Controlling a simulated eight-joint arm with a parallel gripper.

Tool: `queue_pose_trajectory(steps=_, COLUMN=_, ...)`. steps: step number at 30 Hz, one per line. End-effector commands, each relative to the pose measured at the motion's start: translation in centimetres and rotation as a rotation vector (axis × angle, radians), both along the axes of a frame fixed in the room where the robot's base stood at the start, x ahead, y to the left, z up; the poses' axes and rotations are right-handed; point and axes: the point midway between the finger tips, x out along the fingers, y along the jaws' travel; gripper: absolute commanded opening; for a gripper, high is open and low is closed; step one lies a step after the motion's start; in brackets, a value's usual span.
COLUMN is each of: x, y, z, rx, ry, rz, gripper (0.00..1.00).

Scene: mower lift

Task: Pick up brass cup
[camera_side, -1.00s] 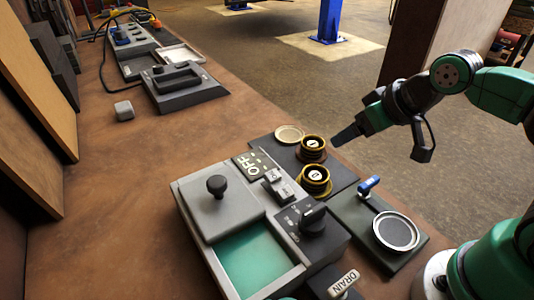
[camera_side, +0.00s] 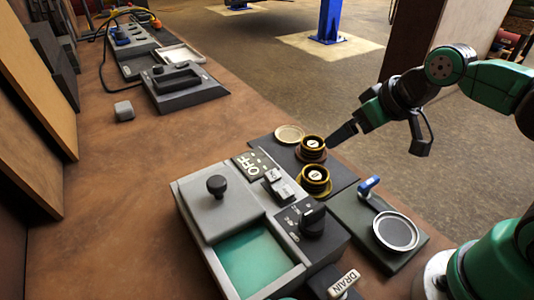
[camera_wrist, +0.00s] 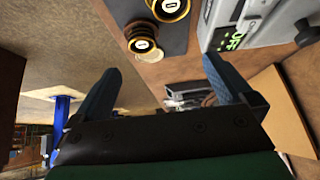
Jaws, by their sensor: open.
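Two round brass cups with dark sides and pale marked centres stand on a dark mat (camera_side: 343,175). The far brass cup (camera_side: 312,146) is also in the wrist view (camera_wrist: 141,41); the near brass cup (camera_side: 315,179) is partly cut off at the top of the wrist view (camera_wrist: 168,8). A flat, pale brass-rimmed disc (camera_side: 289,134) lies beyond them. My gripper (camera_side: 332,144) is just right of the far cup in the side view, its tips appearing close to it; contact cannot be told. In the wrist view its jaws (camera_wrist: 160,80) are spread and empty.
A grey control box (camera_side: 210,215) with knobs and a green panel stands nearest the cups. The brown bench left of the mat is largely clear.

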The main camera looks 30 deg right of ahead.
Motion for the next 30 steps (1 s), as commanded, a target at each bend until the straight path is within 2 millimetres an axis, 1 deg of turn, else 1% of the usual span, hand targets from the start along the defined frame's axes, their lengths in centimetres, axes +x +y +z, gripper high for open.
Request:
queue_pose_trajectory(steps=4, x=2.0, y=-0.3, z=0.0, rx=0.040, ry=0.074, rz=0.092, gripper=1.00)
queue_pose_trajectory(steps=8, x=4.2, y=-0.7, z=-0.6, rx=0.107, ry=0.123, rz=0.226, gripper=1.00)
queue_pose_trajectory(steps=14, x=7.8, y=-2.0, z=-2.3, rx=0.224, ry=0.100, rz=0.468, gripper=1.00)
queue_pose_trajectory(steps=18, x=9.8, y=-3.5, z=-4.2, rx=0.298, ry=0.010, rz=0.650, gripper=1.00)
queue_pose_trajectory(steps=21, x=10.7, y=-4.8, z=-5.8, rx=0.339, ry=-0.093, rz=0.779, gripper=1.00)
queue_pose_trajectory(steps=25, x=11.0, y=-6.5, z=-7.9, rx=0.364, ry=-0.253, rz=0.929, gripper=1.00)
queue_pose_trajectory(steps=30, x=10.5, y=-7.9, z=-10.1, rx=0.359, ry=-0.435, rz=1.061, gripper=1.00)
